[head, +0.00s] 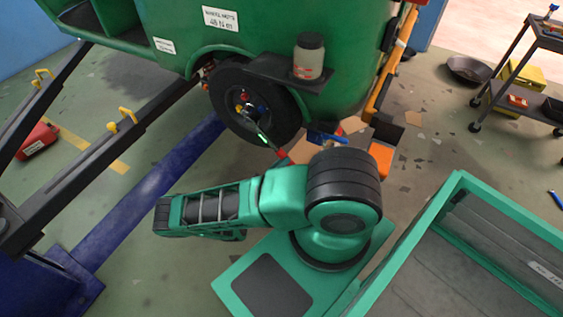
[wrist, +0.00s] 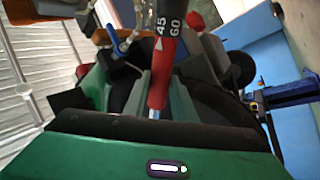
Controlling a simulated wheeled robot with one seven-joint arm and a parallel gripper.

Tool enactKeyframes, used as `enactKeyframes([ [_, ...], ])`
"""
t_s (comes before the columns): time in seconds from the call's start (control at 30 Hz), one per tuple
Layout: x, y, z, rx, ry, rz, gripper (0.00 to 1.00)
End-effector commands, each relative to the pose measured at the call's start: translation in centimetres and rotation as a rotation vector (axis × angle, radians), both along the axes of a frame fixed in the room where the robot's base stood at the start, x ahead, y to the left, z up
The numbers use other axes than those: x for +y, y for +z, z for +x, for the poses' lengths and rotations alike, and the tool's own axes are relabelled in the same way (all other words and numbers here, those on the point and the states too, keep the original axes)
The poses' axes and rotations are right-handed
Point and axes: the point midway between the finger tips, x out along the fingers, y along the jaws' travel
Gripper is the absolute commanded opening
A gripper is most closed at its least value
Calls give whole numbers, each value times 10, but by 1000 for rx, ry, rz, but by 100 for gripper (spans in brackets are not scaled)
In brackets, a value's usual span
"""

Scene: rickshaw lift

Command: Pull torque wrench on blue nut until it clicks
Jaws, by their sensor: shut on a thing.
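The rickshaw wheel (head: 232,88) shows below the green body in the head view. Small coloured nuts sit at its hub, with a blue nut (head: 244,97) among them. The torque wrench (head: 263,138) runs from the hub down and right to a red handle end. In the wrist view the wrench's red handle (wrist: 163,72) stands between the green fingers of my gripper (wrist: 158,92). The gripper is shut on the handle. A dark scale above it reads 45 and 60. The wrench's seat on the nut is too small to judge, and my gripper is hard to make out in the head view.
A dark shelf (head: 272,72) holding a jar (head: 309,56) juts out above the wheel. A blue floor beam (head: 150,190) and black ramps lie left. A green-rimmed tray (head: 405,240) stands right. A dark cart (head: 515,70) is far right. Scraps litter the floor.

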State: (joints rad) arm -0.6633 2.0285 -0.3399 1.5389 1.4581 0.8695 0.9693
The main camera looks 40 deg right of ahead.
Motion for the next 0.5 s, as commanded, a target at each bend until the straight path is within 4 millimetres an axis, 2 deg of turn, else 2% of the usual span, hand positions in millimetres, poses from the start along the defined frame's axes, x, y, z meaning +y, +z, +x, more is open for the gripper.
enactKeyframes([
  [0.5, 11, 1, -4, -1, 0, -2, 0],
])
